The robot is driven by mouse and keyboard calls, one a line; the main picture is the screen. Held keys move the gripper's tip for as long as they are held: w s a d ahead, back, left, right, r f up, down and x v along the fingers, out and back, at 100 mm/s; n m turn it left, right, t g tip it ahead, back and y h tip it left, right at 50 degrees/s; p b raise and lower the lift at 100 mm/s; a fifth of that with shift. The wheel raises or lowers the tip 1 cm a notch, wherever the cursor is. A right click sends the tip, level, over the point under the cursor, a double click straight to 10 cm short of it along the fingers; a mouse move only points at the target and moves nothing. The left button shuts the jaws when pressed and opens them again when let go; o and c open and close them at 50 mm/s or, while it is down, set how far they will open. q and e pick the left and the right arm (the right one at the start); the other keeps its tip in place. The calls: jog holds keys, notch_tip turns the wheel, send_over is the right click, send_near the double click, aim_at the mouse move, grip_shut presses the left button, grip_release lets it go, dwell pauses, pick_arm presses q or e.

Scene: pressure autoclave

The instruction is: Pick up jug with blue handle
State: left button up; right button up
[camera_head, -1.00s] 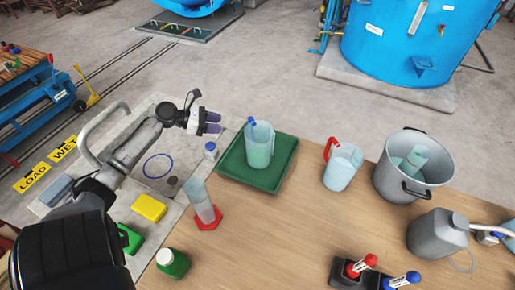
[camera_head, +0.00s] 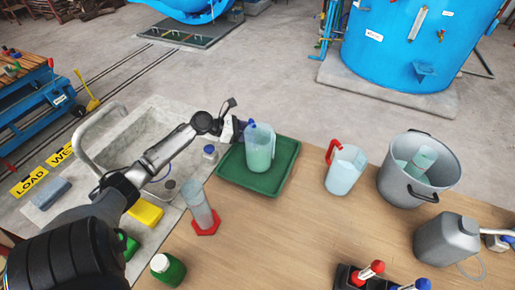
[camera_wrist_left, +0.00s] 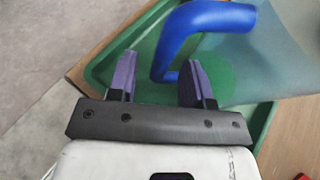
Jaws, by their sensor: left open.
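The jug with the blue handle (camera_head: 261,150) stands upright in the green tray (camera_head: 235,183), clear-bodied with a pale content. My left gripper (camera_head: 241,128) is right beside it, on the handle's side. In the left wrist view, the blue handle (camera_wrist_left: 205,22) rises just ahead of the open fingers of my left gripper (camera_wrist_left: 158,80). The handle's lower end comes down near the right finger; I cannot tell if they touch. The jug body (camera_wrist_left: 262,68) shows at the right.
A jug with a red handle (camera_head: 344,170) stands right of the tray. A measuring cylinder (camera_head: 200,207) on a red base stands front left of the tray. The sink (camera_head: 130,140) lies left.

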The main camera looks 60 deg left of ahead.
pick_arm(q)
jog(key=shift+x, duration=0.9)
jog(key=shift+c, duration=0.4)
grip_shut()
